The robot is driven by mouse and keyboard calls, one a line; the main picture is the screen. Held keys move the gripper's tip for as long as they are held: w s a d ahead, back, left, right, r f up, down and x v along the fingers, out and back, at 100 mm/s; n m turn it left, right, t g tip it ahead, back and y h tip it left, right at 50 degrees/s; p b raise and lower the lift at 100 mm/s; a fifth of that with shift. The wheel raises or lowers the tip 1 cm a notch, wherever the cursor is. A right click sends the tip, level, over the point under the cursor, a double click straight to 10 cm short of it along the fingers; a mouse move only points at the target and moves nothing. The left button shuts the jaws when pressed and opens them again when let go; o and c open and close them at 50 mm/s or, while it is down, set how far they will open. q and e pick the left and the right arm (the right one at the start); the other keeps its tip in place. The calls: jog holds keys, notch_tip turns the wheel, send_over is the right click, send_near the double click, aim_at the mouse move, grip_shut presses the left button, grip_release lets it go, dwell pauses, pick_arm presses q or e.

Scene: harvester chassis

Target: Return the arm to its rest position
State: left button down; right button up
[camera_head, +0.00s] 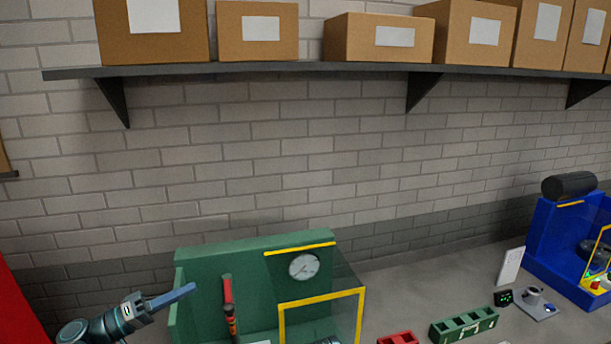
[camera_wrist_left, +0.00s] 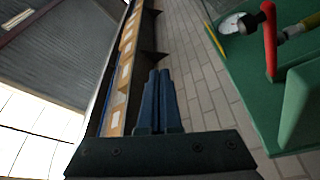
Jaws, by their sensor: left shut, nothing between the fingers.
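My left gripper (camera_head: 181,296) shows at the lower left of the head view, its blue fingers pointing right and slightly up. It is shut and empty, just left of the green machine housing (camera_head: 190,262). In the left wrist view the two blue fingers (camera_wrist_left: 158,95) lie side by side with nothing between them. The green housing (camera_wrist_left: 235,75) with its round gauge (camera_wrist_left: 232,24) and a red-handled lever (camera_wrist_left: 270,40) is at the right of that view, apart from the fingers. My right gripper is not in view.
A shelf (camera_head: 250,70) with several cardboard boxes runs along the brick wall. A green slotted block (camera_head: 464,326), a red block (camera_head: 397,338) and a blue machine (camera_head: 545,240) stand to the right. A red surface (camera_head: 18,310) is at the far left.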

pick_arm(q)
jog(key=s+d+f+m+g+y, duration=0.1)
jog(key=s+d+f+g+y, duration=0.4)
jog(key=d+f, duration=0.6)
jog(key=s+d+f+m+g+y, duration=0.1)
jog(key=s+d+f+g+y, duration=0.35)
jog(key=d+f, duration=0.65)
jog(key=s+f+y+b, duration=0.1)
jog(key=f+y+b, duration=0.2)
jog(key=f+b, duration=0.1)
jog(key=s+a+f+m+g+y+b, duration=0.1)
jog(key=f+y+b, duration=0.1)
jog(key=f+b, duration=0.3)
jog(key=s+f+m+y+b, duration=0.1)
jog(key=f+y+b, duration=0.2)
jog(key=f, duration=0.5)
jog(key=shift+s+a+f+y+b, duration=0.1)
jog(key=shift+a+f+y+b, duration=0.2)
jog(key=shift+b, duration=0.55)
jog(key=shift+d+r, duration=0.15)
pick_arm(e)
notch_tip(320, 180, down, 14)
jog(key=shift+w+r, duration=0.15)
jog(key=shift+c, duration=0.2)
